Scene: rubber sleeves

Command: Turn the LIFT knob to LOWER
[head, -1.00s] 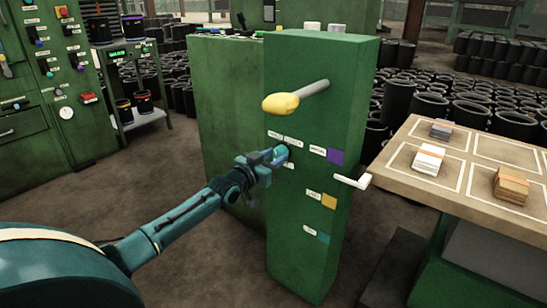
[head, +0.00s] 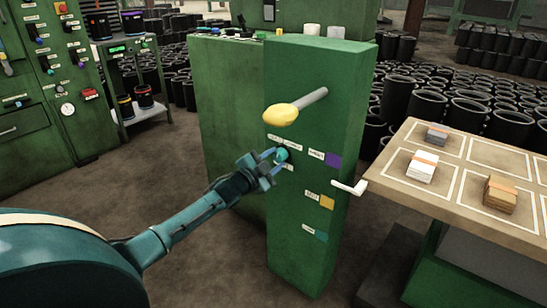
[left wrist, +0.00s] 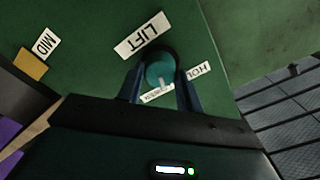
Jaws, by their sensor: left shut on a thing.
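The round teal LIFT knob (head: 282,154) is on the front of the green machine column, below the yellow-ended lever. It also shows in the left wrist view (left wrist: 160,68), with a pale mark on its lower part. My left gripper (head: 276,161) is shut on it, one finger on each side. In the left wrist view, the LIFT label (left wrist: 142,35) is above the knob and a label reading HOLD (left wrist: 198,70) is to its right. Another label (left wrist: 157,95) below the knob is partly hidden by the knob and gripper, near the pale mark. My right gripper is not in view.
The yellow-ended lever (head: 282,114) juts out above the knob. A white crank handle (head: 350,187) sticks out at the right. Purple (head: 333,160) and yellow (head: 327,202) squares mark the panel. A table (head: 460,200) with stacked pieces stands to the right.

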